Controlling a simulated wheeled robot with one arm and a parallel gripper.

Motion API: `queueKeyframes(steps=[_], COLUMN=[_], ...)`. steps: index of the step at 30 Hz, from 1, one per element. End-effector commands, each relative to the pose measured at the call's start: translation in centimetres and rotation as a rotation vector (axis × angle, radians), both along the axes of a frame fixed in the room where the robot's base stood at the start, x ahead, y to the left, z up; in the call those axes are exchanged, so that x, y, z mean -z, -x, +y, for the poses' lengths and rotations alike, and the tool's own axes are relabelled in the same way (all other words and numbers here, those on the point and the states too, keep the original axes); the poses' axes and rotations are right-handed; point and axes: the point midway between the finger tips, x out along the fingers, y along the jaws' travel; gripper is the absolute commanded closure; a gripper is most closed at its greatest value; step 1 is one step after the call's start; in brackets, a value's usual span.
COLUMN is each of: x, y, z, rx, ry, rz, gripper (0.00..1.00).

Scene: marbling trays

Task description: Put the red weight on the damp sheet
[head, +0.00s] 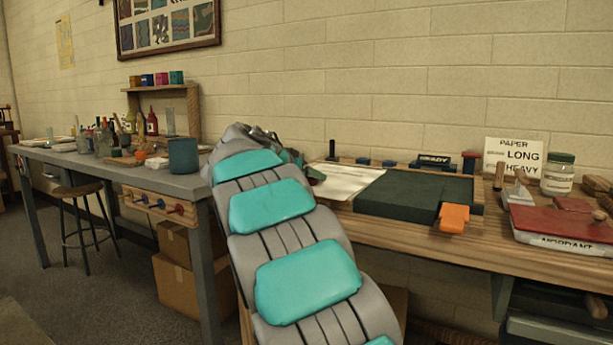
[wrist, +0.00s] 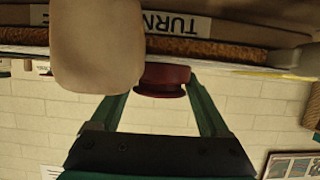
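The damp sheet looks to be the pale sheet (head: 347,183) lying on the bench beside a dark green board. My gripper (head: 304,166) is at its left side, partly hidden behind my arm. In the wrist view, which looks upside down, the dark red weight (wrist: 163,78) sits between the green fingers of my gripper (wrist: 162,84), which seem to meet its sides. A pale rounded thing (wrist: 97,45) hides the left fingertip.
The dark green board (head: 405,194) has an orange piece (head: 454,218) at its front edge. A red slab (head: 565,222) and a jar (head: 557,174) are on the right. A grey table (head: 190,185) with bottles and a blue-grey pot stands left.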

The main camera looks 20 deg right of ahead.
Motion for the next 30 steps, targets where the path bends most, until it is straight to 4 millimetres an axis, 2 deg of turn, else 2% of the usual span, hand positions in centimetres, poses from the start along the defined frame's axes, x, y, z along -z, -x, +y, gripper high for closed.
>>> queueKeyframes(steps=[1, 5, 16, 30], x=[-0.1, -0.1, -0.5, -3.9], y=[0.0, 0.0, 0.1, 5.2], z=[0.0, 0.0, 0.2, 6.7], rx=[0.0, 0.0, 0.0, -0.001], ry=[0.0, 0.0, 0.0, 0.0], rz=[0.0, 0.0, 0.001, -0.003], gripper=[0.14, 0.0, 0.0, 0.0])
